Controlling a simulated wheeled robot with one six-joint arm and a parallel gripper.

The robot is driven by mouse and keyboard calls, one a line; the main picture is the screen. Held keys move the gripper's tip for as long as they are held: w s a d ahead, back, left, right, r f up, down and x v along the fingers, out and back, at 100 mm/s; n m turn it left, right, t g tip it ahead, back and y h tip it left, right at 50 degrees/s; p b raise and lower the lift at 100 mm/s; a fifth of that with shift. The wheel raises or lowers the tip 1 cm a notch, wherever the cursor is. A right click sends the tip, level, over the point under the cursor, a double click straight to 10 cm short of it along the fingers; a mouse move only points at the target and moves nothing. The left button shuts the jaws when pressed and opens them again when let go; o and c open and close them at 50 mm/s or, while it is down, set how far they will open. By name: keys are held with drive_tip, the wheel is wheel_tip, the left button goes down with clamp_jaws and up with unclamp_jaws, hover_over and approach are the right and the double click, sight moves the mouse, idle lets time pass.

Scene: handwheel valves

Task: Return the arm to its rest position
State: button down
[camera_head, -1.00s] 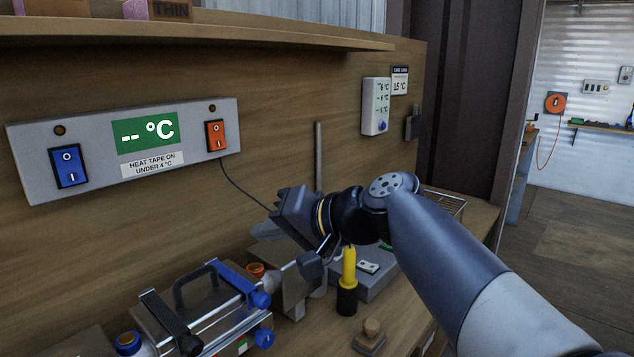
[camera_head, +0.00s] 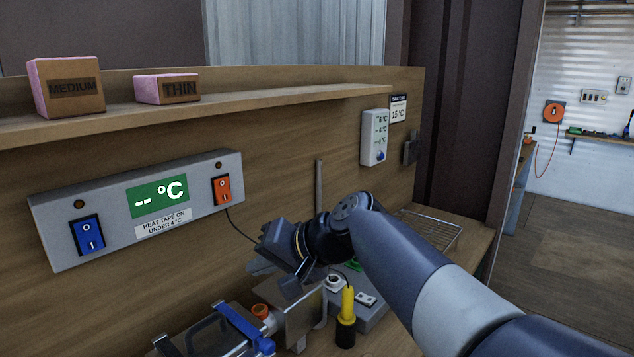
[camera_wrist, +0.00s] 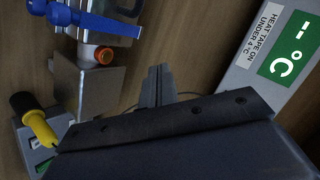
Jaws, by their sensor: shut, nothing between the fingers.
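My gripper (camera_head: 262,266) is in front of the wooden back panel, low in the head view, above the bench things. My dark blue and grey arm reaches to it from the lower right. In the wrist view my gripper's fingers (camera_wrist: 158,84) are together with nothing between them. The fingers point towards the wooden panel, between the control panel and a metal block. They look apart from both.
A grey control panel (camera_head: 60,213) with a blue and an orange switch hangs at left. Pink-and-brown blocks (camera_head: 66,88) stand on the shelf (camera_head: 250,100). Open floor (camera_head: 575,240) lies at right.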

drive_tip(key=r+p, duration=0.1)
drive_tip(key=p, duration=0.2)
drive_tip(key=shift+w+a+g+h, duration=0.3)
drive_tip(key=shift+w+a, duration=0.05)
drive_tip(key=shift+a, duration=0.05)
